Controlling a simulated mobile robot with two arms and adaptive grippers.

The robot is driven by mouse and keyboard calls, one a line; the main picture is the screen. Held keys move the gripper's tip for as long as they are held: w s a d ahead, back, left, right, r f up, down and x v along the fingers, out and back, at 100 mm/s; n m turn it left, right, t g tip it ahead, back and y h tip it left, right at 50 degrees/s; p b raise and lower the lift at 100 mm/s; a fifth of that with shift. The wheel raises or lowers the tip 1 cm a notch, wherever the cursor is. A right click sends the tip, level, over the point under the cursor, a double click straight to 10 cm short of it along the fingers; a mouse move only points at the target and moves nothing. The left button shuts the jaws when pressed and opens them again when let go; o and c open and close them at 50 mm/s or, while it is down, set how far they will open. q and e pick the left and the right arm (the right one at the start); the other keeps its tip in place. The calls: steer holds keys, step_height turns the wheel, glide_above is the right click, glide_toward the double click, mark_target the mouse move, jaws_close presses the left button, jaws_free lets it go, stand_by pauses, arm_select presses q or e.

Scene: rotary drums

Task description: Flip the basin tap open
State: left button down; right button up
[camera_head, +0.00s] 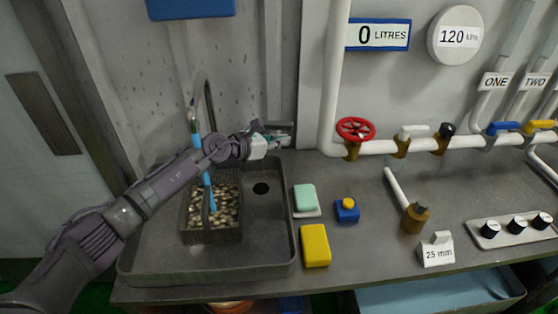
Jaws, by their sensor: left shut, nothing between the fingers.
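The grey basin (265,240) is set into the left part of the worktop. A curved tap spout (197,98) rises behind it, and my left arm crosses in front of its lower part. A narrow blue strip, like a stream of water (207,190), runs from below the spout into a basket of pebbles (210,206) in the basin. My left gripper (279,139) is shut and empty above the basin's back right corner, close to the wall. I cannot make out the tap's lever for certain. My right gripper is not in view.
A green soap bar (305,197), a yellow sponge (315,245) and a blue block with a yellow button (347,209) lie right of the basin. A pipe with a red wheel (355,129) and several levers runs along the wall.

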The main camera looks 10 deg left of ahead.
arm_select(q)
steer(key=s+r+p, duration=0.2)
steer(key=s, duration=0.6)
steer(key=shift+s+d+r+p, duration=0.2)
steer(key=shift+s+r+p, duration=0.1)
steer(key=shift+r+p, duration=0.1)
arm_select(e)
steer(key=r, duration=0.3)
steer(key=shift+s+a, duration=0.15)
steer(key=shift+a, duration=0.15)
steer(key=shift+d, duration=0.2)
arm_select(q)
steer(key=shift+f, duration=0.1)
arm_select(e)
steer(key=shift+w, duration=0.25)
